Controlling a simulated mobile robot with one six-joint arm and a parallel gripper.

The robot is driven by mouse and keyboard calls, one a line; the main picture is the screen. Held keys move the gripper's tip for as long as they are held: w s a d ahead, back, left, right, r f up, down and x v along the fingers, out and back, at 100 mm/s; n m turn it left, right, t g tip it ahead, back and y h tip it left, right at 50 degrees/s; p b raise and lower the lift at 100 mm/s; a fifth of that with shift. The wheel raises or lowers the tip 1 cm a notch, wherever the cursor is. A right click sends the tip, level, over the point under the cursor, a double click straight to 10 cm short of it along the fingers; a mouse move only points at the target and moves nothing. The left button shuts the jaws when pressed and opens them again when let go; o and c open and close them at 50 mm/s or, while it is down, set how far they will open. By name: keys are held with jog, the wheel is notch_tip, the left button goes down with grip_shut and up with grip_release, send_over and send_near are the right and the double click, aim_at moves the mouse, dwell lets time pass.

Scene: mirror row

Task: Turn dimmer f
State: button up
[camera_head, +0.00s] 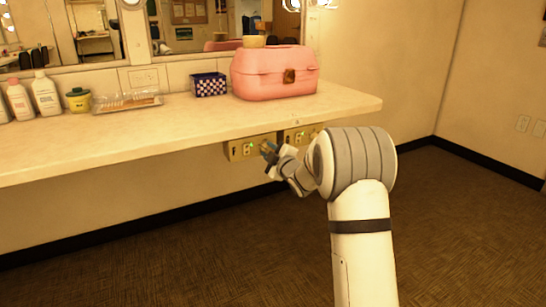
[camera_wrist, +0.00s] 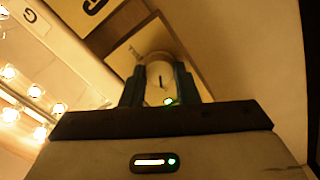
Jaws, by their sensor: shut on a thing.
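A pale yellow dimmer box (camera_head: 236,151) marked F hangs under the front edge of the counter in the head view, with a small green light on its face. My gripper (camera_head: 270,153) is at the right part of this box and hides some of its face. In the wrist view my gripper (camera_wrist: 160,80) has a finger on each side of a cream round knob (camera_wrist: 159,71) and is shut on it. The knob has a short dark mark on its front. A green light glows at the lower edge of the knob.
A second similar box (camera_head: 300,134) hangs just right, partly behind my arm. The floor below is clear.

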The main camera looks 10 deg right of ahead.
jog(key=shift+d+f, duration=0.2)
jog(key=shift+d, duration=0.05)
jog(key=o, duration=0.6)
jog(key=shift+w, duration=0.1)
jog(key=o, duration=0.4)
jog(key=shift+a+r, duration=0.1)
jog(key=shift+c, duration=0.2)
jog(key=p+v, duration=0.2)
jog(key=v, duration=0.6)
